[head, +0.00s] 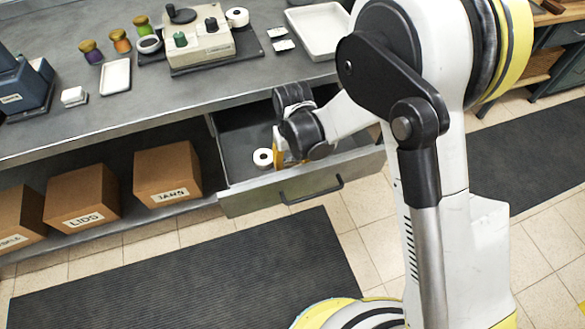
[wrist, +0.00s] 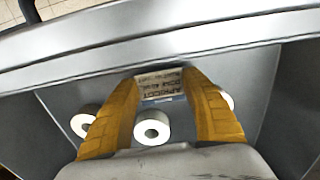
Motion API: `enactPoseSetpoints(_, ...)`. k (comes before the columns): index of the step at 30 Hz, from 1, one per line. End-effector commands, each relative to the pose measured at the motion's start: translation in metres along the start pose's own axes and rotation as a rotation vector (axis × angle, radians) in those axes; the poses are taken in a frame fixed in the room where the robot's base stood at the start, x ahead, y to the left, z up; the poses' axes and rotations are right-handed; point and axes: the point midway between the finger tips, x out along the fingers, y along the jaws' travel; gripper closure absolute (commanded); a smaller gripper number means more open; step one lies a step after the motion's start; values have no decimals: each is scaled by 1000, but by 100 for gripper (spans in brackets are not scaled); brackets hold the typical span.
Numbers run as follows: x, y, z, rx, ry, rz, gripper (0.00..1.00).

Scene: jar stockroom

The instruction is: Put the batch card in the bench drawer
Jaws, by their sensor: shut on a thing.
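The bench drawer (head: 255,200) is pulled open under the bench, and its grey interior also shows in the wrist view (wrist: 262,75). My gripper (head: 280,160) reaches down into the open drawer. In the wrist view the yellow fingers of my gripper (wrist: 162,88) are closed on the batch card (wrist: 158,86), a pale card with dark print that reads partly "APRICOT". The card is over the drawer's interior, near its front wall. I cannot tell whether it touches the drawer floor. The card is not discernible in the head view.
A white roll (head: 263,158) lies in the drawer; the wrist view shows one roll (wrist: 152,127) close below the card, another (wrist: 84,121) at left and part of one behind the right finger. Cardboard boxes (head: 167,173) stand on the shelf left of the drawer.

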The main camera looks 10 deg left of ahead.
Motion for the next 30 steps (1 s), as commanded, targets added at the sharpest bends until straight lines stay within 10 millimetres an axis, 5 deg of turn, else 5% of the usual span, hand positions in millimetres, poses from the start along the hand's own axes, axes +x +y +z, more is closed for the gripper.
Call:
enactPoseSetpoints(12, 12, 0, 0, 0, 0, 0, 80)
enactPoseSetpoints(13, 12, 0, 0, 0, 0, 0, 40)
enactPoseSetpoints(15, 11, 0, 0, 0, 0, 0, 25)
enactPoseSetpoints(25, 8, 0, 0, 0, 0, 0, 25)
enactPoseSetpoints(30, -18, 0, 0, 0, 0, 0, 25)
